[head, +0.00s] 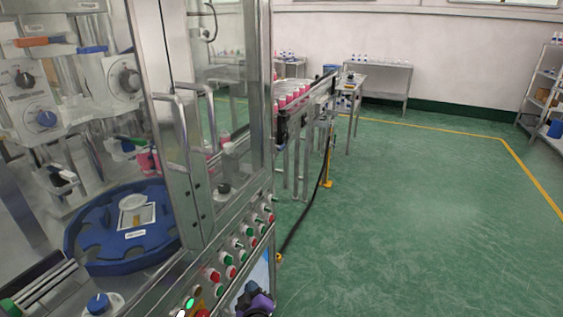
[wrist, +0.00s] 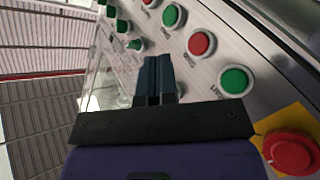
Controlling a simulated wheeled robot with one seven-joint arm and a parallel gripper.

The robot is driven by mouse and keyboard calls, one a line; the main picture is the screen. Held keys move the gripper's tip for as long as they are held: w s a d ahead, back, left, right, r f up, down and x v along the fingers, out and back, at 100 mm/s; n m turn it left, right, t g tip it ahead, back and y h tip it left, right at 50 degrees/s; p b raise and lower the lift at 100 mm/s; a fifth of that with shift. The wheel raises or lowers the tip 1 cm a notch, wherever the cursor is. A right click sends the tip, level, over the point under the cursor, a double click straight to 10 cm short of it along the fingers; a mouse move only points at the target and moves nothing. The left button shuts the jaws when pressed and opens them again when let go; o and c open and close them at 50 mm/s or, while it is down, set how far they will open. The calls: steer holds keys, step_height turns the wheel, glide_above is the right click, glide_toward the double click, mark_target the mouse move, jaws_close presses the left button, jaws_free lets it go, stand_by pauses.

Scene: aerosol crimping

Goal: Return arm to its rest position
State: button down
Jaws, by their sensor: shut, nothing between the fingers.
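My gripper (wrist: 155,80) is in the wrist view, with its two dark fingers together and nothing between them. It points at the machine's button panel (wrist: 205,72), close to the round green and red buttons. A green button (wrist: 235,80) is right of the fingertips and a red button (wrist: 201,43) is above it. Whether the fingers touch the panel cannot be told. In the head view, a purple and dark part of my arm (head: 256,303) shows at the bottom, beside the panel's lower end. The fingertips are hidden there.
A large red stop button (wrist: 290,152) on a yellow plate is right of my gripper. The crimping machine with glass doors and a blue rotary plate (head: 90,252) fills the left. A conveyor (head: 305,108) carries pink-topped cans behind it. Green floor (head: 420,220) is free at right.

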steer(key=w+d+r+m+g, duration=0.25)
steer(key=d+r, duration=0.35)
steer(key=r, duration=0.5)
steer(key=w+d+r+m+g, duration=0.1)
steer(key=d+r+m+g, duration=0.4)
steer(key=r, duration=0.6)
steer(key=w+d+r+m+g, duration=0.2)
steer(key=d+r, duration=0.5)
steer(key=r, duration=0.5)
steer(key=s+d+r, duration=0.6)
steer(key=d+r, duration=0.1)
steer(key=r, duration=0.1)
steer(key=s+d+r+h, duration=0.1)
steer(key=s+d+r, duration=0.3)
steer(key=s+d, duration=0.3)
steer(key=s+d+r+g+h, duration=0.1)
steer(key=s+d+r, duration=0.4)
steer(key=s, duration=0.9)
steer(key=d+m+h, duration=0.1)
steer(key=d, duration=0.1)
steer(key=shift+s+d, duration=0.3)
steer(key=shift+g, duration=0.25)
